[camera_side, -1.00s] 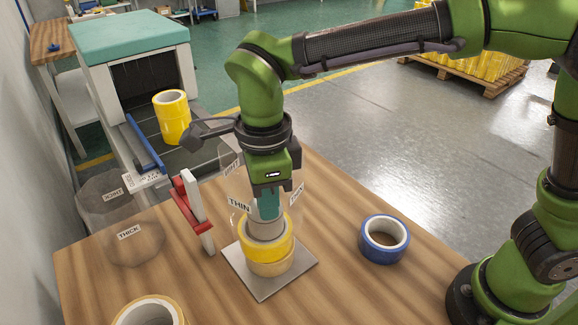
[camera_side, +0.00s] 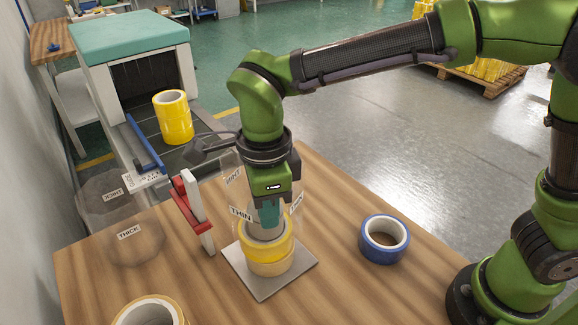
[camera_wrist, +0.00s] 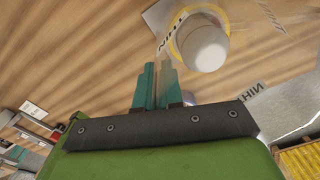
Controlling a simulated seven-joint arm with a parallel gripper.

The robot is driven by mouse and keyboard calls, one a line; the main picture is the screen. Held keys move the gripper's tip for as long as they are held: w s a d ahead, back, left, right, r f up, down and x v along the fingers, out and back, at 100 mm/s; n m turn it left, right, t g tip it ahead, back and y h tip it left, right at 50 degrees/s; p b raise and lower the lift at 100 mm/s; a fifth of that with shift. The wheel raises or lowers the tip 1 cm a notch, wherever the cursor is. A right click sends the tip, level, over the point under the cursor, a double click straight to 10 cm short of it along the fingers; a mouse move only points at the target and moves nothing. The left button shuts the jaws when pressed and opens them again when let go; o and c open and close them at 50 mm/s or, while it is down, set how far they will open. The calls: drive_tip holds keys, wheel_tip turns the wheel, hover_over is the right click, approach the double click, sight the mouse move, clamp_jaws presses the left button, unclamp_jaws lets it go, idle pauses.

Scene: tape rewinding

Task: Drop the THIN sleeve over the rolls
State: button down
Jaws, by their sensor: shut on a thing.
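The THIN sleeve is a clear tube with labels, one THIN label (camera_side: 240,213) showing at its left side. My gripper (camera_side: 266,216) has its teal fingers shut on the sleeve's wall; the fingers also show in the wrist view (camera_wrist: 156,88). A yellow roll (camera_side: 270,250) sits on a tan roll (camera_side: 271,268), stacked around a pale post (camera_side: 265,232) on a square plate (camera_side: 300,272). The sleeve appears upright over the stack. Its lower edge is too faint to tell how far around the rolls it reaches. In the wrist view the post top (camera_wrist: 205,48) is near the fingers.
A clear sleeve marked THICK (camera_side: 136,240) stands at the left. A red-and-white stand (camera_side: 196,212) is left of the plate. A blue roll (camera_side: 384,239) lies to the right, another roll (camera_side: 150,312) at the front. Yellow rolls (camera_side: 173,117) stand by the machine.

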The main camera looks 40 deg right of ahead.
drive_tip(key=shift+f, duration=3.15)
drive_tip(key=c, duration=1)
unclamp_jaws()
drive_tip(key=shift+w+d, duration=0.1)
wheel_tip(320, 180, up, 7)
hover_over(270, 246)
drive_tip(key=shift+d, duration=0.1)
